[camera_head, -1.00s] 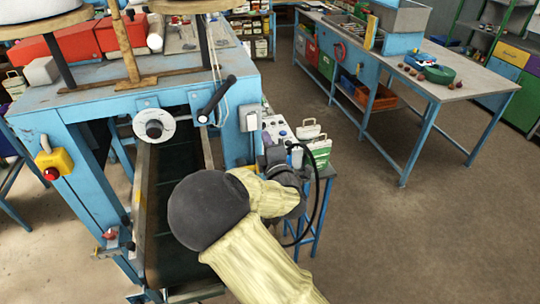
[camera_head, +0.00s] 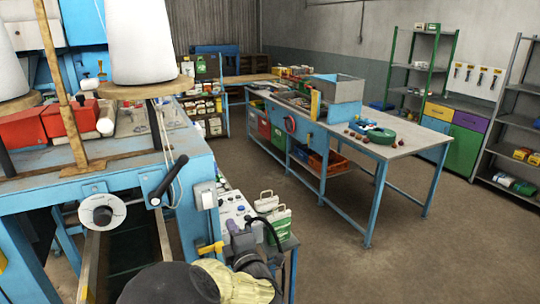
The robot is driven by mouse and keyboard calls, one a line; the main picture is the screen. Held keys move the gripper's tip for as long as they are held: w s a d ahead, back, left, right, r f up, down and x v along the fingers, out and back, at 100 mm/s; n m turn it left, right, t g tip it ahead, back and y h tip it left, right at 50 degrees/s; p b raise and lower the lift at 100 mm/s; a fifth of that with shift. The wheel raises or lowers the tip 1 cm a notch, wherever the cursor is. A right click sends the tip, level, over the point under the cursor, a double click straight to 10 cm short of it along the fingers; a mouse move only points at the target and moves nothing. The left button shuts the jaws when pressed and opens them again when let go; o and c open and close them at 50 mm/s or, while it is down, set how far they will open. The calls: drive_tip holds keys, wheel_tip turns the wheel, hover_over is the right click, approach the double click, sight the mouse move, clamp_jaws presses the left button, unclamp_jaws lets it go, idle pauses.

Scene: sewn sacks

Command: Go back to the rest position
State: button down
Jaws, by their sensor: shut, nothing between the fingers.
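My arm, in a pale yellow sleeve with a dark round joint, shows at the bottom of the head view. My gripper (camera_head: 243,246) is at its far end, a dark shape in front of the small side table (camera_head: 287,246). It is shut and I see nothing held in it. Its fingertips are small and partly hidden by my arm. Small white and green sacks (camera_head: 280,222) stand upright on the side table, just beyond and to the right of my gripper.
The blue sewing bench (camera_head: 95,178) with a conveyor (camera_head: 130,250) is close on the left. Shelves (camera_head: 512,130) line the far right. The floor (camera_head: 400,265) at front right is clear.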

drive_tip(key=s+d+f+m+g+h, duration=0.1)
drive_tip(key=d+f+m+g+h, duration=0.3)
drive_tip(key=d+m, duration=0.45)
drive_tip(key=d+f+m+g+h, duration=0.2)
drive_tip(key=d+f+m+h, duration=0.3)
drive_tip(key=d, duration=0.7)
drive_tip(key=s+d+m+g, duration=0.4)
drive_tip(key=s, duration=0.5)
drive_tip(key=s+d+f+m+g+b, duration=0.1)
drive_tip(key=s+d+m+g, duration=0.3)
drive_tip(key=s, duration=0.5)
drive_tip(key=shift+s+d+f+m, duration=0.2)
drive_tip(key=shift+s+d+m, duration=0.2)
drive_tip(key=shift+d+m, duration=0.3)
drive_tip(key=shift+a, duration=0.1)
